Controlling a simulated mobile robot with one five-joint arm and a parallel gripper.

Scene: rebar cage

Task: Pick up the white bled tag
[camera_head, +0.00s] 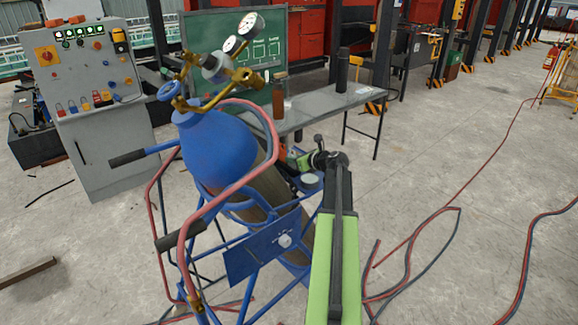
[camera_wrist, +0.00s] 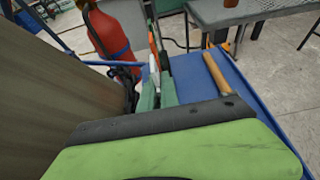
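I cannot make out a tag marked bled. A small pale round disc (camera_head: 310,180) lies on the blue tray behind the gas cylinder and may be the tag. Another small white round piece (camera_head: 285,241) sits on the blue plate at the front of the cylinder cart. My green arm reaches up from the bottom of the head view, and my gripper (camera_head: 291,157) is above the tray's left part, near the disc.
A blue gas cylinder (camera_head: 218,150) with gauges and red hoses stands in a blue cart just left of my arm. A wooden-handled tool (camera_wrist: 217,72) lies on the tray. A grey table (camera_head: 330,100) and a control panel (camera_head: 90,85) stand behind. Hoses cross the floor at right.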

